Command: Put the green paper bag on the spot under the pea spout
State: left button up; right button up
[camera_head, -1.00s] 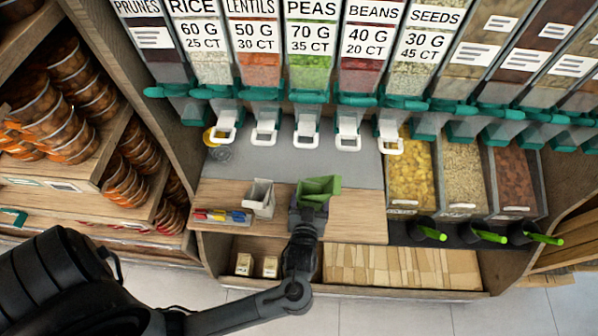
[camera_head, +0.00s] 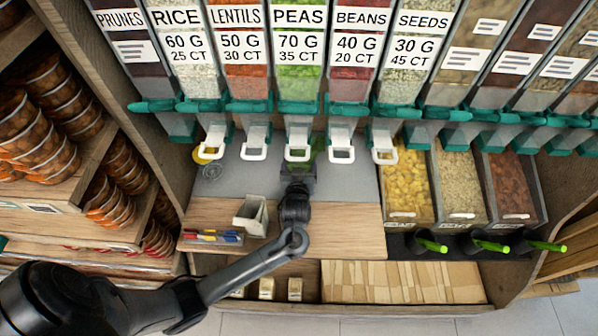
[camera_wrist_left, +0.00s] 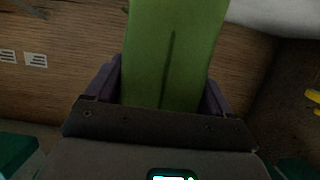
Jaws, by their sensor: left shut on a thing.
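My left gripper (camera_head: 299,172) reaches in over the grey counter mat (camera_head: 250,179), just in front of the pea spout (camera_head: 298,152). It is shut on the green paper bag (camera_wrist_left: 172,45), which fills the upper middle of the left wrist view, between the two fingers (camera_wrist_left: 160,95). In the head view only a little green of the bag (camera_head: 316,146) shows behind the spout's white handle. The spout and gripper hide the bag's base, so I cannot tell whether it touches the mat. My right gripper is not in view.
Other spouts with white handles, for lentils (camera_head: 254,143) and beans (camera_head: 342,146), flank the pea spout closely. The wooden counter at right (camera_head: 350,225) is clear.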

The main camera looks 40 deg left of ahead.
pick_arm(q)
jog(key=shift+w+a, duration=0.2)
jog(key=shift+w, duration=0.05)
jog(key=shift+f+b, duration=0.65)
jog(key=shift+f, duration=1.1)
jog(key=shift+f, duration=0.15)
jog(key=o, duration=0.9)
jog(key=shift+c, duration=0.2)
